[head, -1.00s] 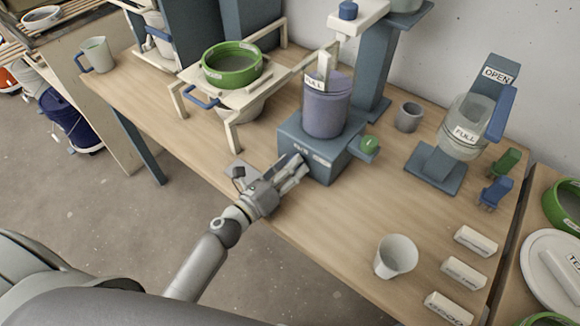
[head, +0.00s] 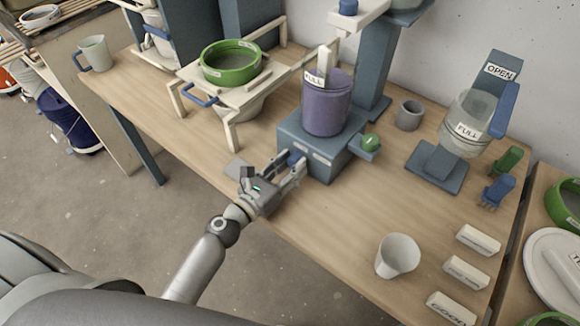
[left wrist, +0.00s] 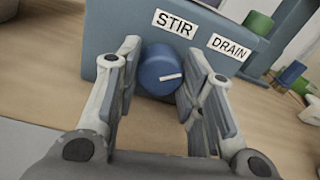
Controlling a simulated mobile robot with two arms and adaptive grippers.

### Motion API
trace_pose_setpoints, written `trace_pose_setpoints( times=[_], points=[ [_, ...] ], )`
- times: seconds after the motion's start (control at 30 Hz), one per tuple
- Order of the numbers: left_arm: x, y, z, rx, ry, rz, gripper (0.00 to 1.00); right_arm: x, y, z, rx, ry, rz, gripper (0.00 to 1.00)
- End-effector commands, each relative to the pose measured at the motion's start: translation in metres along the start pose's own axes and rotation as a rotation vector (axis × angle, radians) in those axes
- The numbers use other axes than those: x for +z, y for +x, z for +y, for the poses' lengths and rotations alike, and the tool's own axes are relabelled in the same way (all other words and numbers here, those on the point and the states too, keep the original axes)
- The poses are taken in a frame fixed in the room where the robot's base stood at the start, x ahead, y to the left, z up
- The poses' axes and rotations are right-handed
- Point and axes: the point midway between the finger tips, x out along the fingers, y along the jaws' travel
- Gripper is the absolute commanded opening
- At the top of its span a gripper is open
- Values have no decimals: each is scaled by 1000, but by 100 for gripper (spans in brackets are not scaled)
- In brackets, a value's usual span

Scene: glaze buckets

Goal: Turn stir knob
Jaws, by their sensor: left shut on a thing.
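The stir knob (left wrist: 158,70) is a round blue dial on the front of a blue-grey box (head: 312,153), below the STIR label (left wrist: 174,23). Its white pointer line lies nearly level, pointing right. My left gripper (head: 297,168) is shut on the knob, one finger on each side; it also shows in the left wrist view (left wrist: 157,88). In the head view the knob (head: 296,158) shows partly between the fingers. A purple-filled clear bucket (head: 326,108) with a FULL tag stands on the box. My right gripper is not in view.
A DRAIN label (left wrist: 231,46) sits right of STIR, and a green knob (head: 370,142) is on the box's right side. A white cup (head: 397,257) stands front right. A sieve stand (head: 232,124) is at left. The table front between is clear.

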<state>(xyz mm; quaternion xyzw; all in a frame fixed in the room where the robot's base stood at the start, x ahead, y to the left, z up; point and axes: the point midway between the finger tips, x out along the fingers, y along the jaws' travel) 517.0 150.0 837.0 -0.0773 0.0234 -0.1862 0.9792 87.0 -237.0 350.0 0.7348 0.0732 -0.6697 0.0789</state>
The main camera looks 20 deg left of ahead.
Motion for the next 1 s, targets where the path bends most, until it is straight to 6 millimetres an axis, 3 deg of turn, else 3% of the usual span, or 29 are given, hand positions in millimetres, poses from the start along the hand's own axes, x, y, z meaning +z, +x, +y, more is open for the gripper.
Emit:
trace_pose_setpoints(
  times=[1.0],
  points=[
    [-1, 0, -2, 19, 969, 25, 12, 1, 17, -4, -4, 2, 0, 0]
  ],
)
